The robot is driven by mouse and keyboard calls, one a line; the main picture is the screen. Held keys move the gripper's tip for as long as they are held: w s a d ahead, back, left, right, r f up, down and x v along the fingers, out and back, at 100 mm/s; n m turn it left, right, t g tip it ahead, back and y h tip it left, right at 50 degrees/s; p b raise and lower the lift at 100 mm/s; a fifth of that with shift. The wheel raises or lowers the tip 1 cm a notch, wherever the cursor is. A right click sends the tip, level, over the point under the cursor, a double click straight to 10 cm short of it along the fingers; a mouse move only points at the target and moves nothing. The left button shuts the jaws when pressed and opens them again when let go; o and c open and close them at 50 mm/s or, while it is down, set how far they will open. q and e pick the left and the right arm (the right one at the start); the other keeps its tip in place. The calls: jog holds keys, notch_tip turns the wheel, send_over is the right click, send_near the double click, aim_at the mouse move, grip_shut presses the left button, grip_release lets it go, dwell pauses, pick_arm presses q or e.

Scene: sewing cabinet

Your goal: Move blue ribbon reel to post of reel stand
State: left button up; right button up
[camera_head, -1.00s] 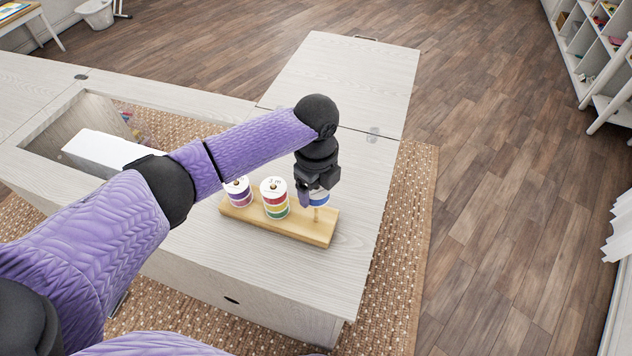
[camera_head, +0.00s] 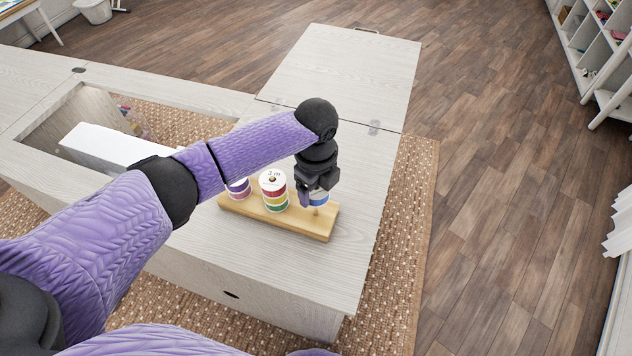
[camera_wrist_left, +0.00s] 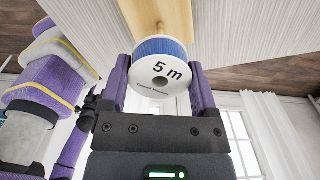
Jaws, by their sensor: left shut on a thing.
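The blue ribbon reel (camera_head: 319,200) has a white face marked "5 m" in the left wrist view (camera_wrist_left: 160,73). My left gripper (camera_head: 316,193) is shut on the reel, with one finger on each side of it. The reel is over the right end of the wooden reel stand (camera_head: 255,213), apart from its base. A post (camera_wrist_left: 158,28) shows between the base and the reel, in line with the reel's middle. I cannot tell how far the post goes into the reel's hole. My right gripper is out of view.
A stack of red, yellow and green reels (camera_head: 274,191) stands mid-stand, close to the left of my gripper. A purple reel (camera_head: 238,189) is at the left end, partly behind my arm. The cabinet top (camera_head: 362,190) is clear right of the stand. A white box (camera_head: 110,146) sits at the opening.

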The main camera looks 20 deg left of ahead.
pick_arm(q)
jog(key=shift+f, duration=0.25)
jog(key=o, duration=1.1)
jog(key=shift+r, duration=0.15)
notch_tip(320, 180, up, 10)
jog(key=p, duration=0.3)
jog(key=shift+f, duration=0.2)
